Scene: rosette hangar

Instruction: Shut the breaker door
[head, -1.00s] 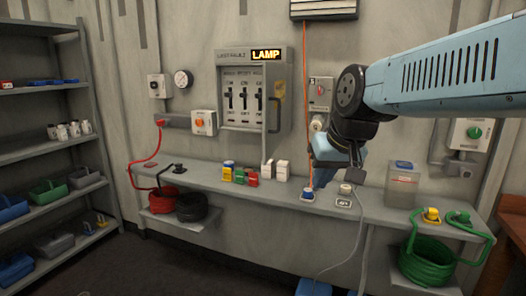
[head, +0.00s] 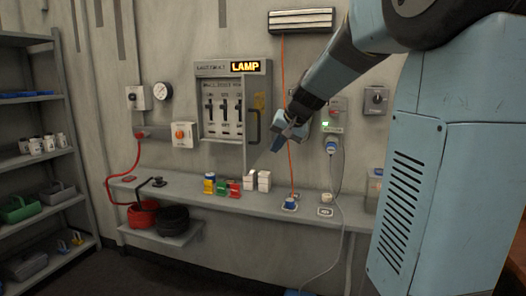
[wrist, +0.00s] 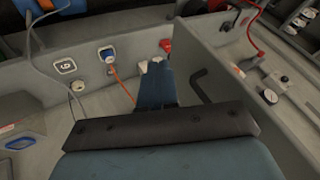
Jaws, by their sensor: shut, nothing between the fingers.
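The breaker cabinet (head: 222,135) hangs on the back wall, with a lit LAMP sign on top and black switches inside. Its grey door (head: 259,100) stands open, swung out from the cabinet's right side and seen at a steep angle. A black bar handle (head: 252,128) is on the door; the handle also shows in the wrist view (wrist: 204,88). My gripper (head: 280,138) is shut and empty, just right of the door in the head view. In the wrist view my gripper's fingers (wrist: 155,82) lie left of the handle, with a visible gap.
A wall shelf (head: 225,198) runs below, with white blocks (head: 257,180) and small coloured boxes under the cabinet. An orange cord (head: 290,170) hangs down behind my gripper. A plugged cable (head: 331,147) is to the right. A storage rack (head: 85,170) stands at left.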

